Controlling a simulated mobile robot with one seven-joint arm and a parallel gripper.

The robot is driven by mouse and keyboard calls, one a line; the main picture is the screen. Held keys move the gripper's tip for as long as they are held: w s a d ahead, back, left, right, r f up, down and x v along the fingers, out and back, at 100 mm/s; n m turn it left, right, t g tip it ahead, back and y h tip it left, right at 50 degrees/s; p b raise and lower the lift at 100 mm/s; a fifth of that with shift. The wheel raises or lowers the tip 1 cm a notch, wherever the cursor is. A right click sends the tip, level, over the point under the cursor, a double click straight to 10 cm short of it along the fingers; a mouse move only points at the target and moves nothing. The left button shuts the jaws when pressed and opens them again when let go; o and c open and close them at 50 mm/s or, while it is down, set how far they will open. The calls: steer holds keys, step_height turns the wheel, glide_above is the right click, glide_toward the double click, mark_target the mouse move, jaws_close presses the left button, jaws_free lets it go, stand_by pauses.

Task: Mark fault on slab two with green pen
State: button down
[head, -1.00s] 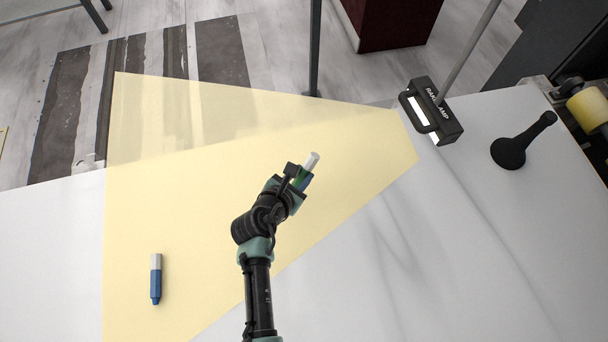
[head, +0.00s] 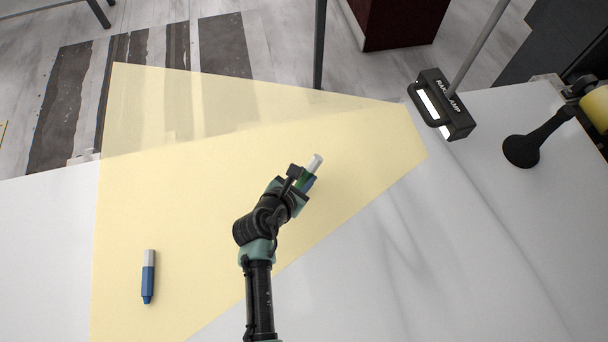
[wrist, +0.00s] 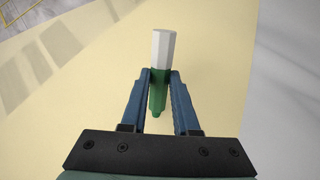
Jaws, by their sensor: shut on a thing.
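My gripper (head: 302,182) is shut on a green pen (wrist: 159,90) with a white end. In the wrist view the pen stands between the two blue fingers, its white end pointing away from my wrist. In the head view its white end (head: 315,161) shows past the fingers, over the slab. The pale stone slab (head: 470,250) spreads across the lower part of the view, with faint grey streaks at the right. A yellow light patch covers its left and middle. I cannot make out a clear fault mark.
A blue pen with a white end (head: 148,277) lies on the slab at the left. A raking lamp (head: 441,104) stands at the slab's far edge. A black handled tool (head: 525,150) sits at the right. The slab's right front is clear.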

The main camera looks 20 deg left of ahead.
steer(key=shift+f, duration=0.7)
stand_by(1.8)
